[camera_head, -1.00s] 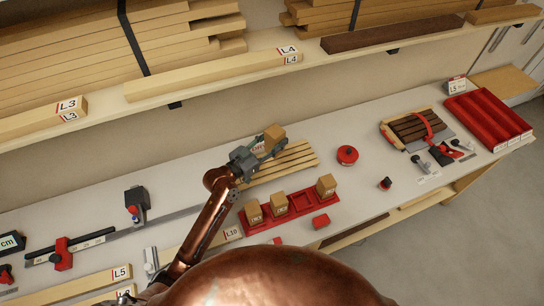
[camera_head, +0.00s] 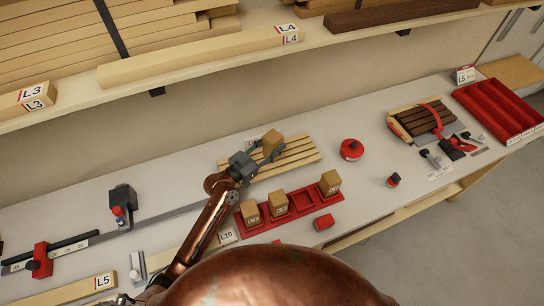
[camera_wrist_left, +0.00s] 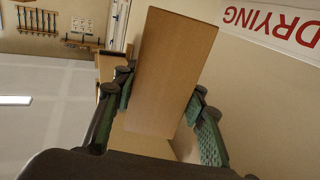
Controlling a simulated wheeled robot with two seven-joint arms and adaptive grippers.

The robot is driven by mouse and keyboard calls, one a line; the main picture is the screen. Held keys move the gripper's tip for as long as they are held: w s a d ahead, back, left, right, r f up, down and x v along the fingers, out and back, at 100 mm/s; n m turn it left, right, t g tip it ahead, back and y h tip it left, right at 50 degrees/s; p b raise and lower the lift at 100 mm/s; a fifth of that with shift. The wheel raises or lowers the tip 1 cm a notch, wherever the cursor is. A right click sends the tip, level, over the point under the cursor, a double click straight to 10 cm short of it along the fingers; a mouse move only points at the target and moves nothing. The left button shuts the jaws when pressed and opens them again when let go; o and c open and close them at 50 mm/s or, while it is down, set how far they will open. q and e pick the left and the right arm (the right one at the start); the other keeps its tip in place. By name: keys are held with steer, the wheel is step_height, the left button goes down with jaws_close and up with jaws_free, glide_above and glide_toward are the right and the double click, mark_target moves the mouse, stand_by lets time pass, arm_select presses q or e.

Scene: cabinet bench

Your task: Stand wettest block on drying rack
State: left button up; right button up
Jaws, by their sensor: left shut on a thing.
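My left gripper (camera_head: 260,154) is shut on a wooden block (camera_head: 271,142) at the slatted drying rack (camera_head: 297,153). In the left wrist view the block (camera_wrist_left: 172,72) stands between the two green-padded fingers (camera_wrist_left: 160,110). In the head view it is at the rack's back left part; I cannot tell whether it touches the slats. Three more wooden blocks, a left one (camera_head: 250,214), a middle one (camera_head: 278,203) and a right one (camera_head: 330,183), stand in a red tray (camera_head: 304,199). The tray has an empty slot between the middle and right blocks. My right gripper is not in view.
A red round container (camera_head: 351,149) stands right of the rack. A clamped stack of dark strips (camera_head: 424,120) is farther right. A shelf (camera_head: 200,70) with boards overhangs the back.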

arm_select(q)
steer(key=shift+f+b, duration=0.55)
steer(key=shift+f, duration=2.6)
steer(key=shift+f, duration=0.15)
steer(key=o, duration=1.3)
steer(key=shift+o, duration=0.2)
steer(key=shift+a, duration=0.1)
steer(key=b+v, duration=0.2)
steer(key=v, duration=0.8)
steer(key=shift+s+a, duration=0.2)
steer(key=shift+s, duration=0.1)
steer(key=shift+s+a+r, duration=0.25)
steer(key=shift+s+a, duration=0.15)
